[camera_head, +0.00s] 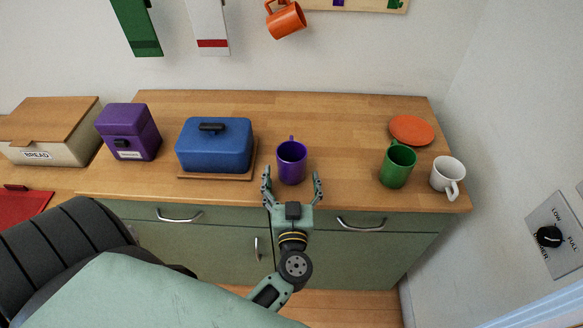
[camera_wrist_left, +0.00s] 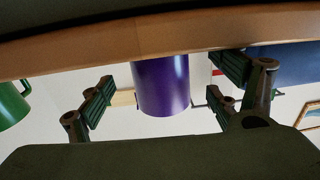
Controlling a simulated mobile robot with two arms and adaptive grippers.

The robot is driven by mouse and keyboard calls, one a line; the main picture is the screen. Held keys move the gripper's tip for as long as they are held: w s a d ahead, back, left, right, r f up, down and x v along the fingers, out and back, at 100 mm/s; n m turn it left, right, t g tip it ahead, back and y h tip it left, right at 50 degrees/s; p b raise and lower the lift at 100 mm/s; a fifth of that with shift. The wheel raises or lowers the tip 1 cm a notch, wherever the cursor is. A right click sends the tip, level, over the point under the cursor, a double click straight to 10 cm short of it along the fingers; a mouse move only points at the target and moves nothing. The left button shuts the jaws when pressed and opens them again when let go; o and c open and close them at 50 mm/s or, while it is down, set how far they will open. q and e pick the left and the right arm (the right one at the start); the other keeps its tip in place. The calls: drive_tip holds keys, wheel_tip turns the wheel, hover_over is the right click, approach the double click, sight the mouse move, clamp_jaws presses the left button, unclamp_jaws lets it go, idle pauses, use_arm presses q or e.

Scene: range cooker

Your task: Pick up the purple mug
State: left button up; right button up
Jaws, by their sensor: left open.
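The purple mug (camera_head: 291,162) stands upright on the wooden counter, right of the blue butter dish, with its handle toward the wall. My left gripper (camera_head: 292,180) is open at the counter's front edge, with one finger on each side of the mug's near part in the head view. In the left wrist view the mug (camera_wrist_left: 161,84) appears between the two spread fingers of the gripper (camera_wrist_left: 165,92). I cannot tell whether either finger touches it. My right gripper is not in view.
A blue butter dish (camera_head: 214,146) and a purple canister (camera_head: 128,132) stand to the left. A green mug (camera_head: 397,166), a white mug (camera_head: 446,176) and an orange disc (camera_head: 412,130) are to the right. Counter (camera_head: 340,130) is clear between. An orange mug (camera_head: 286,20) hangs above.

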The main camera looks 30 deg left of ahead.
sight(292, 155)
use_arm(q)
drive_tip(key=b+x, duration=0.2)
drive_tip(key=x, duration=0.3)
drive_tip(key=shift+w+a, duration=0.15)
drive_tip(key=shift+w, duration=0.15)
drive_tip(key=shift+w+a, duration=0.3)
drive_tip(key=shift+w, duration=0.1)
drive_tip(key=shift+c, duration=0.8)
drive_tip(key=shift+r, duration=0.1)
drive_tip(key=c, duration=1.5)
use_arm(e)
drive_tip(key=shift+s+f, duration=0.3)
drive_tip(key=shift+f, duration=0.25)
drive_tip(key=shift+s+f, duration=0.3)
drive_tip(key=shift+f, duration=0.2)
